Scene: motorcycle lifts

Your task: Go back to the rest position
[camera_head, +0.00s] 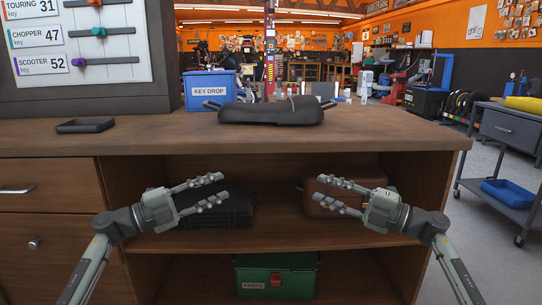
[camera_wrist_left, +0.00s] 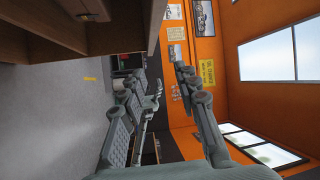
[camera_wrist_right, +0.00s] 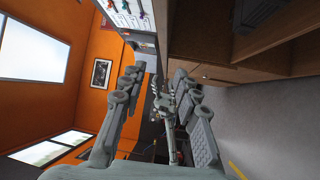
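My left gripper (camera_head: 208,193) is in front of the open shelf of the wooden counter, pointing right, with its fingers apart and nothing between them. Its fingers also show spread in the left wrist view (camera_wrist_left: 165,90). My right gripper (camera_head: 335,197) is level with it, pointing left, also with fingers apart and empty. Its spread fingers show in the right wrist view (camera_wrist_right: 160,95). The two grippers face each other with a gap between them.
The wooden counter (camera_head: 400,143) holds a black rolled bundle (camera_head: 265,113), a blue key drop box (camera_head: 210,90), a black tray (camera_head: 85,126) and a key board (camera_head: 105,45). A black case (camera_head: 235,208), a brown case (camera_head: 318,208) and a green parts box (camera_head: 275,282) sit on shelves below. A cart (camera_head: 512,130) stands right.

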